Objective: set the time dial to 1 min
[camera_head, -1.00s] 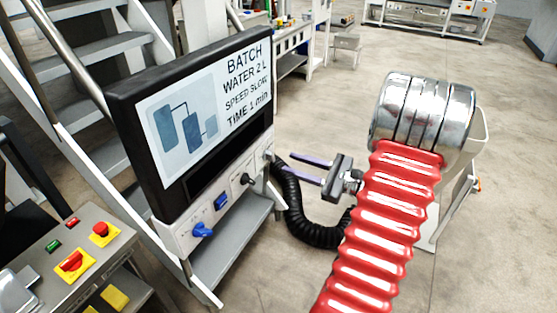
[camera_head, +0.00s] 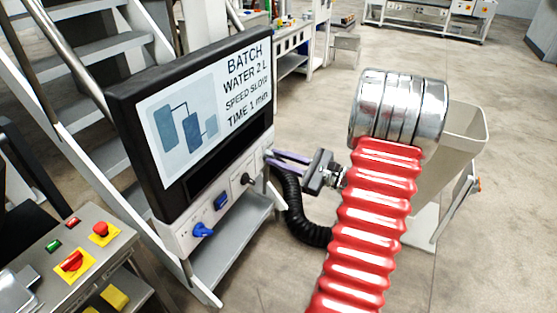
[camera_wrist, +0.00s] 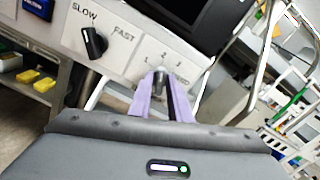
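The time dial (camera_wrist: 159,79) is a small dark grey knob on the white control panel, below a scale with the marks 1, 2 and 3. My gripper (camera_wrist: 160,82) has two purple fingers, set apart, with their tips on either side of this knob. I cannot tell whether they touch it or where its pointer stands. In the camera_head view my gripper (camera_head: 269,155) reaches the panel's right end, and its fingers cover the dial. The screen (camera_head: 205,115) reads BATCH, WATER 2 L, SPEED SLOW, TIME 1 min.
The black speed knob (camera_wrist: 94,43), between SLOW and FAST, is left of the dial. A blue knob (camera_head: 202,230) and a blue switch (camera_head: 221,201) are further left. A black hose (camera_head: 293,215) hangs below my gripper. A button box (camera_head: 75,250) stands at lower left.

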